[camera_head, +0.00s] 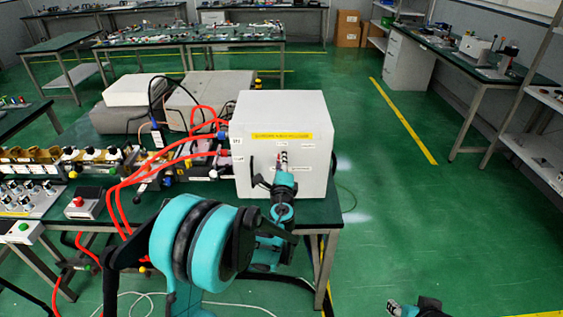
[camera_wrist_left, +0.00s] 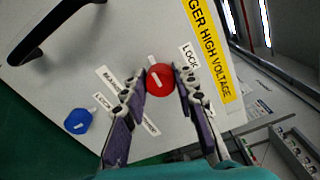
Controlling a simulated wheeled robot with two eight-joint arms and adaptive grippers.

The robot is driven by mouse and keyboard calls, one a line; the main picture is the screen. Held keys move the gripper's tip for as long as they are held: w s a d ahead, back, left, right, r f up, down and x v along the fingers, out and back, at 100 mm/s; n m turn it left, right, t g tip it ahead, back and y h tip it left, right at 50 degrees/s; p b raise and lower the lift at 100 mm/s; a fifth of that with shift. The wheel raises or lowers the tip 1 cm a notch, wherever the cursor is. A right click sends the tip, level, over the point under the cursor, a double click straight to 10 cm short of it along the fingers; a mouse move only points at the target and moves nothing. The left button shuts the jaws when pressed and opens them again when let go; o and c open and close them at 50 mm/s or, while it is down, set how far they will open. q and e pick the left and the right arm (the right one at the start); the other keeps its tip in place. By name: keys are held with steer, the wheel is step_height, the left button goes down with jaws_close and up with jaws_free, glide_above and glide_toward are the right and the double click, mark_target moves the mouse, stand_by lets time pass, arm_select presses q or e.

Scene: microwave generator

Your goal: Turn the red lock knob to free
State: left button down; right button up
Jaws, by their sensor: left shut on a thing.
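The red lock knob (camera_wrist_left: 160,76) is round with a white mark line and sits on the white box's front panel (camera_head: 309,118), beside a "LOCK" label (camera_wrist_left: 190,55). My left gripper (camera_wrist_left: 159,90) has one finger on each side of the knob and is shut on it. In the head view the left gripper (camera_head: 281,158) reaches the panel and mostly hides the knob. My right gripper (camera_head: 397,307) shows only in part at the bottom edge, away from the box; its jaw state is unclear.
The panel also has a blue knob (camera_wrist_left: 78,121), a black handle (camera_wrist_left: 45,33) and a yellow high-voltage label (camera_head: 279,136). Red hoses (camera_head: 126,190) run along the box's left side over the bench. The green floor (camera_head: 420,220) to the right is clear.

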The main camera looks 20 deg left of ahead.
arm_select(q)
steer(key=shift+n, duration=0.3)
steer(key=c, duration=1.2)
jaws_free()
steer(key=shift+s, duration=0.1)
steer(key=v, duration=1.2)
